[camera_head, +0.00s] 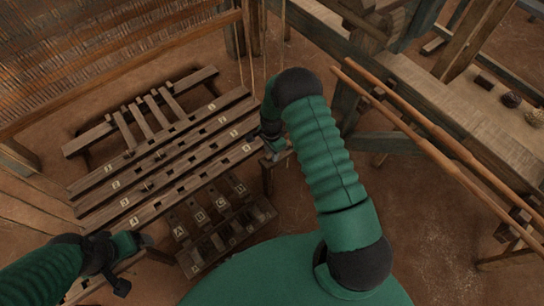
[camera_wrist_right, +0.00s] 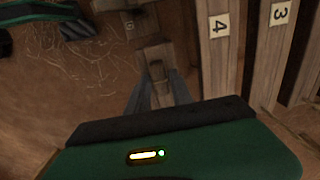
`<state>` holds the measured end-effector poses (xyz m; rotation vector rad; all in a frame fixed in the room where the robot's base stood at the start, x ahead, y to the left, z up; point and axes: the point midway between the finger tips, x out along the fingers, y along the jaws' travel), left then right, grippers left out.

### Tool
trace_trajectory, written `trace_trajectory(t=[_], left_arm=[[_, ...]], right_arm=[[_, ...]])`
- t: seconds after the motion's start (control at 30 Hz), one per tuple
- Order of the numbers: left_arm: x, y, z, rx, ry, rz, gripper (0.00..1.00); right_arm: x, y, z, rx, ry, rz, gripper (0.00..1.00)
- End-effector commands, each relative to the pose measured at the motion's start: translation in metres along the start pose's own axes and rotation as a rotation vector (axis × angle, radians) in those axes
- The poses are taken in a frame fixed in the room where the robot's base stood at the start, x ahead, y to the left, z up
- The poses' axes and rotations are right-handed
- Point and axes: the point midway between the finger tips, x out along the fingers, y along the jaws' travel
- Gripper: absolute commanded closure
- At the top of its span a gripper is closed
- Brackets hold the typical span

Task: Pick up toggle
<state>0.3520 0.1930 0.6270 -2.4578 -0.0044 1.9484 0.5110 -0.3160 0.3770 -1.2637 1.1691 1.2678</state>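A small wooden piece (camera_wrist_right: 157,70), which looks like the toggle, sits at the end of a wooden stand in the right wrist view. My right gripper (camera_wrist_right: 160,88) has its two grey fingers apart, one on either side of the wood below this piece; I cannot tell whether they touch it. In the head view my right gripper (camera_head: 279,154) is over the small stand (camera_head: 267,178), just right of the numbered bars, and the toggle is not clearly visible there. My left gripper (camera_head: 142,241) is at the lower left, beside a wooden bar; its fingers are too unclear to read.
Slotted bars numbered 1 to 4 (camera_head: 165,158) lie left of my right gripper. Lettered wooden blocks (camera_head: 217,228) stand in front of them. Two long poles (camera_head: 440,140) run along the bench (camera_head: 480,110) at right. Bare earth floor (camera_head: 440,240) is clear at lower right.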

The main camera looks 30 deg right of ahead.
Motion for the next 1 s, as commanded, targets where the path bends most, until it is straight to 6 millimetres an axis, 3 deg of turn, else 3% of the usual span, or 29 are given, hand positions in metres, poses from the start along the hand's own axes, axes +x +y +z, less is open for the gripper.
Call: trace_trajectory(t=[0.03,0.2,0.63,0.9,1.0], left_arm=[[0.0,0.0,0.0,-0.001,0.0,0.0,0.13],[0.0,0.0,0.0,-0.001,0.0,0.0,0.13],[-0.003,0.0,-0.001,-0.001,0.0,0.0,0.13],[-0.024,0.0,-0.006,-0.001,0.0,0.0,0.13],[-0.03,0.0,-0.007,-0.001,0.0,0.0,0.13]], right_arm=[[0.0,0.0,0.0,-0.001,0.0,0.0,0.81],[0.001,0.0,-0.001,0.0,-0.003,0.0,1.0],[-0.003,0.0,-0.001,0.0,-0.002,0.001,1.0],[-0.041,0.0,-0.001,0.0,-0.001,-0.002,1.0],[-0.04,0.022,-0.001,0.003,-0.004,0.006,1.0]])
